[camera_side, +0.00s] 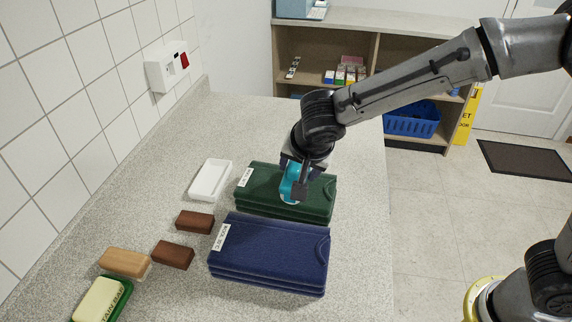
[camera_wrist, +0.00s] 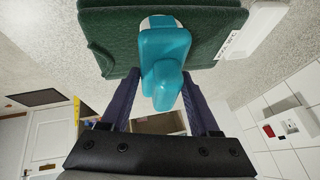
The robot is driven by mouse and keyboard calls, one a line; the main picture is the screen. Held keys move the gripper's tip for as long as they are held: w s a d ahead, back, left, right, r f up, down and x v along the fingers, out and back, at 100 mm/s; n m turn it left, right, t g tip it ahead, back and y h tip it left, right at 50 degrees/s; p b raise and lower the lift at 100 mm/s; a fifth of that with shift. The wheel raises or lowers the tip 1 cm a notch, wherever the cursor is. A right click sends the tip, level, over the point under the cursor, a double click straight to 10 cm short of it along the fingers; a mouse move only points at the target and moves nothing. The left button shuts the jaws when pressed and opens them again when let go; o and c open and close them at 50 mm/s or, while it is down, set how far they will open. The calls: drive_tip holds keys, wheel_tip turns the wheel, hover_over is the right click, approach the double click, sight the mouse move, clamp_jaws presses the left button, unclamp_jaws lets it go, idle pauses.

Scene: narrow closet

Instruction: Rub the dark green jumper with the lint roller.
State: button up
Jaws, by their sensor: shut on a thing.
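The dark green jumper (camera_side: 262,181) lies folded on the speckled counter, with a white label at its left end. It also fills the top of the wrist view (camera_wrist: 110,37). My gripper (camera_side: 293,190) is shut on the teal lint roller (camera_side: 289,183), above the middle of the jumper. In the wrist view the teal handle (camera_wrist: 162,62) sits between my fingers (camera_wrist: 160,100). The roller's pale end (camera_wrist: 158,21) is at the jumper's surface; I cannot tell whether it touches.
A folded blue jumper (camera_side: 270,250) lies just in front. A white tray (camera_side: 210,180), two brown blocks (camera_side: 195,221), a wooden brush (camera_side: 125,262) and a soap bar in a green dish (camera_side: 100,300) stand left. The tiled wall (camera_side: 80,110) bounds the left. The counter behind is clear.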

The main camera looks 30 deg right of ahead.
drive_tip(key=shift+s+d, duration=1.1)
drive_tip(key=shift+s, duration=0.15)
drive_tip(key=shift+s+d+r, duration=0.1)
wheel_tip(320, 180, up, 8)
